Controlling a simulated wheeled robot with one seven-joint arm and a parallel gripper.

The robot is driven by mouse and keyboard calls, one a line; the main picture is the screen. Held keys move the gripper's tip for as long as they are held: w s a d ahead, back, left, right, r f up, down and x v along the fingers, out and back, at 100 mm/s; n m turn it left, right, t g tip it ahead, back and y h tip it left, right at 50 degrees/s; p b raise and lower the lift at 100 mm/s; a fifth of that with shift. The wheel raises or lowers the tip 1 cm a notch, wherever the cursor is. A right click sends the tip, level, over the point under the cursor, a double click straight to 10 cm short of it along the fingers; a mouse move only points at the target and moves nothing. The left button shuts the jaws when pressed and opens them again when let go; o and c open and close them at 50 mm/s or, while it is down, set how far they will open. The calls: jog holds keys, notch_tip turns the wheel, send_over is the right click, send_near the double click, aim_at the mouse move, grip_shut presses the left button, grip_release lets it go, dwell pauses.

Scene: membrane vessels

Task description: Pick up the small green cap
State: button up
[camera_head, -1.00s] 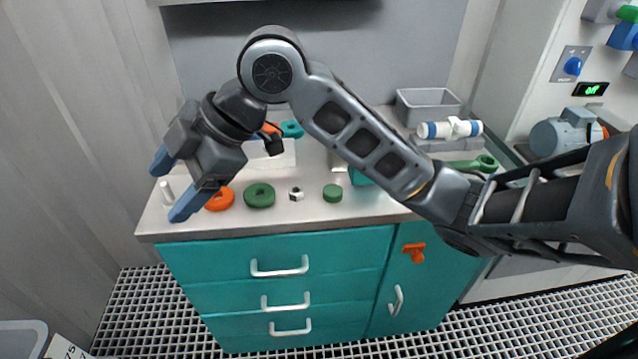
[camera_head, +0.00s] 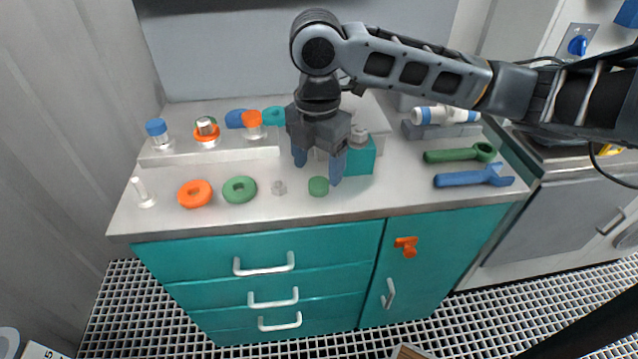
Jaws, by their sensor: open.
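The small green cap (camera_head: 318,186) lies on the front part of the grey worktop, right of a small grey nut-like piece. My gripper (camera_head: 318,168) points down just behind and above the cap. Its two blue fingers are spread apart with nothing between them. The right finger's tip is close to the cap's right side; whether it touches the cap I cannot tell.
A green ring (camera_head: 239,189), an orange ring (camera_head: 195,194) and a white peg (camera_head: 142,192) stand to the left. A teal block (camera_head: 359,157) is right behind my gripper. A green wrench (camera_head: 460,154) and a blue wrench (camera_head: 474,177) lie to the right.

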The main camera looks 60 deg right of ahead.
aim_at(318, 184)
jog(key=shift+f, duration=1.95)
jog(key=shift+c, duration=0.4)
jog(key=c, duration=1)
